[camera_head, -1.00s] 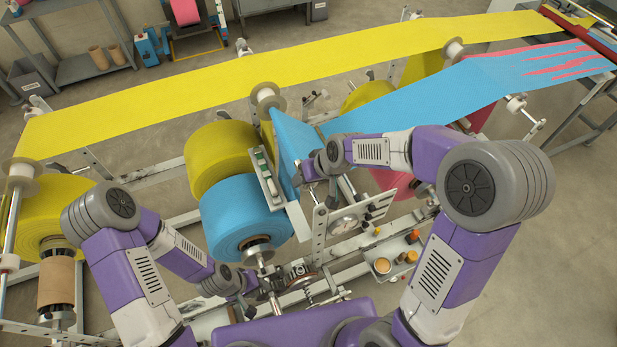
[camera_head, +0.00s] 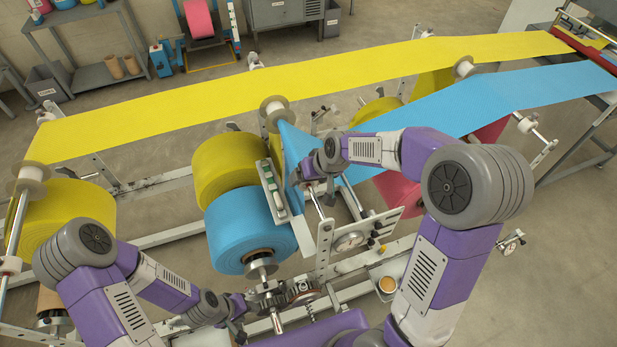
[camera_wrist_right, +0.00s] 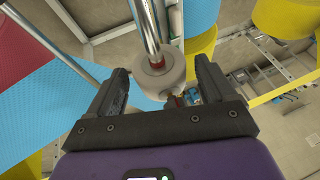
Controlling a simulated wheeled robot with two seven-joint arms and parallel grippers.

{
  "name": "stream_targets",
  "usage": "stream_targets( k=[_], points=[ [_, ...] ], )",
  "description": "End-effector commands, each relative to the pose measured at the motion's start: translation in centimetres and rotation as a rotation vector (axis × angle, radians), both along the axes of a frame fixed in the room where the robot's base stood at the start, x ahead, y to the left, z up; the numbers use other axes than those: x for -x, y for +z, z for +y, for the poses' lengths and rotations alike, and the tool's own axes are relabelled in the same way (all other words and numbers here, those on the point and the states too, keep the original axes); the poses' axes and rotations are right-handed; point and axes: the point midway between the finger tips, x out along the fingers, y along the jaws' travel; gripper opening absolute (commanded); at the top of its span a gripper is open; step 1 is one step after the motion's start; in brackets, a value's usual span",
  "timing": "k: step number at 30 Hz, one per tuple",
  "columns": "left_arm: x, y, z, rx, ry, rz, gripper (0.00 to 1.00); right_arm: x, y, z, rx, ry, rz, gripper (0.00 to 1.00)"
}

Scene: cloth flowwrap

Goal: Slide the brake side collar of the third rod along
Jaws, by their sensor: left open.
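In the right wrist view a pale round collar (camera_wrist_right: 154,73) sits on a shiny steel rod (camera_wrist_right: 148,28). My right gripper (camera_wrist_right: 160,68) is open, with one finger on each side of the collar and visible gaps between. In the head view my right gripper (camera_head: 304,179) is beside the blue cloth's fold, its fingers hard to make out. My left gripper (camera_head: 240,308) is open, close to the gears (camera_head: 275,300) below the blue roll (camera_head: 245,222). I cannot tell which rod is the third one.
Yellow rolls (camera_head: 215,160) stand close behind the blue roll. A yellow web (camera_head: 300,90) and a blue web (camera_head: 450,105) run to the upper right. A plate with a dial (camera_head: 350,240) stands below my right gripper. Shelves (camera_head: 95,50) stand far back.

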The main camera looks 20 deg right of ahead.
Motion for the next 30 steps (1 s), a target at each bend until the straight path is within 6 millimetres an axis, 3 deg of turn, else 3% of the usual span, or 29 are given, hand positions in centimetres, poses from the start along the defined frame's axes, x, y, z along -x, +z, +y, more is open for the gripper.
stream_targets(
  k=[8,21,30],
  points=[
    [0.0,0.0,0.0,0.000,0.000,0.000,0.43,0.1,0.2,0.0,-0.001,0.001,-0.001,0.83],
    [0.0,0.3,0.0,0.000,0.000,0.000,0.43,2.4,5.9,-1.6,-0.001,0.000,-0.003,0.83],
    [0.0,0.3,0.0,0.000,0.000,0.000,0.43,2.8,6.8,-1.9,0.000,0.000,0.000,0.83]
  ],
)
